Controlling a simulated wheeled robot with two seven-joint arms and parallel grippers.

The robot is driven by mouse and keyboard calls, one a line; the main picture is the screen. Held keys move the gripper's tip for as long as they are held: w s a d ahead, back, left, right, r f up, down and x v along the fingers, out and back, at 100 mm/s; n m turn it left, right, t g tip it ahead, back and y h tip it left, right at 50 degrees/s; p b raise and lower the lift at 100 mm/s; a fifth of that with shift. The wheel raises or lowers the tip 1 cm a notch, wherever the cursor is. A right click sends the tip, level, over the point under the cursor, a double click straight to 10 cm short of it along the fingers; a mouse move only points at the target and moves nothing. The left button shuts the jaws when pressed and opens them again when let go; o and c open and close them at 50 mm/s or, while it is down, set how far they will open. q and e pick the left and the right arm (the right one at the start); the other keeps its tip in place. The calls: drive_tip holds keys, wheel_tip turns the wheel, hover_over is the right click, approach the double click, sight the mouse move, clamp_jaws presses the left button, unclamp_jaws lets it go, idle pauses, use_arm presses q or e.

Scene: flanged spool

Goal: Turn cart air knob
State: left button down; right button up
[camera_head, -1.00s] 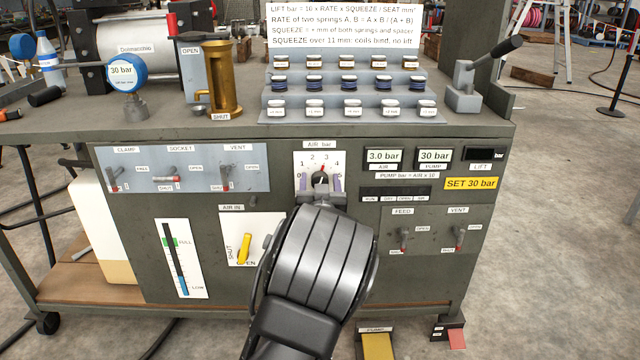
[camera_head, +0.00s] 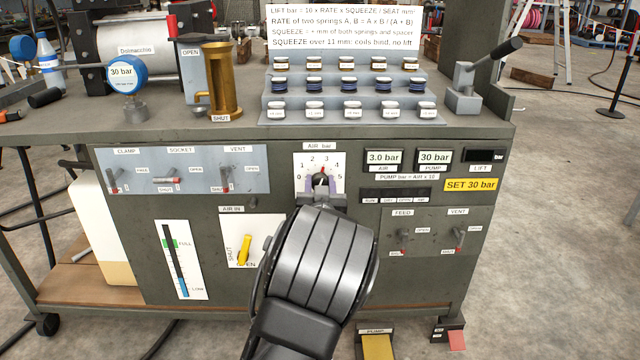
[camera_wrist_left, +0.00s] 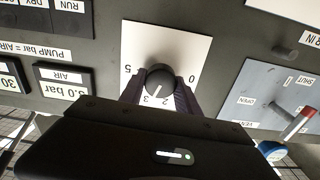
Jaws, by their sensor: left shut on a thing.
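The black air knob (camera_head: 320,180) sits on a white dial plate (camera_head: 300,161) marked 0 to 5 under the AIR bar label. In the left wrist view the round knob (camera_wrist_left: 160,78) shows a white line pointing near the 3. My left gripper (camera_head: 320,193) is at the knob from the front, with one finger on each side, shut on it. The fingers (camera_wrist_left: 158,94) also flank the knob in the left wrist view. The gripper body hides the panel below the dial. The AIR readout (camera_head: 383,156) shows 3.0 bar. My right gripper is not in view.
The PUMP readout (camera_head: 434,156) shows 30 bar, above a yellow SET 30 bar label (camera_head: 470,184). Left of the dial are the clamp, socket and vent levers (camera_head: 225,179). A yellow AIR IN handle (camera_head: 244,249) is below left. Spring racks (camera_head: 348,104) stand on the cart top.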

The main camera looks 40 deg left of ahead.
use_arm(q)
drive_tip(key=m+p, duration=0.3)
drive_tip(key=shift+r, duration=0.2)
drive_tip(key=shift+w+d+f+m+p, duration=0.1)
drive_tip(key=shift+f+m+p, duration=0.05)
drive_tip(key=shift+m+p, duration=1.55)
drive_tip(key=shift+m+b, duration=0.3)
drive_tip(key=shift+m, duration=0.1)
drive_tip(key=c, duration=0.9)
unclamp_jaws()
